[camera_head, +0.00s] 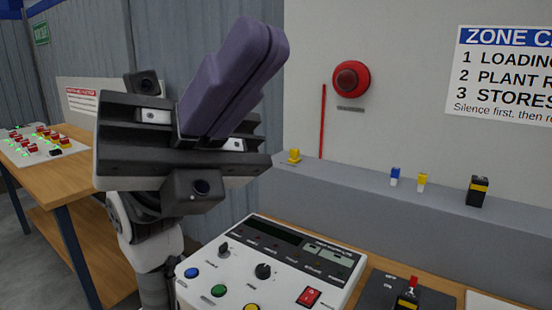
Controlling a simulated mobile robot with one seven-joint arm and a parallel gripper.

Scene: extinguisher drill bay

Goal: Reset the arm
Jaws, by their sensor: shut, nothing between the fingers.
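My gripper (252,68) is raised in the left half of the head view, its two purple fingers pointing up and to the right. The fingers lie against each other with nothing between them. My gripper's dark body and pale arm stand above and to the left of a white control panel (258,283), apart from it. The lower part of my arm is partly hidden behind the panel and cut off by the bottom edge.
The panel carries knobs, coloured buttons and a red rocker switch (311,297). A dark lever box (384,291) stands right of it. A grey ledge (345,200) behind holds small blocks. A red alarm bell (350,79) is on the wall. A wooden table (64,178) stands left.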

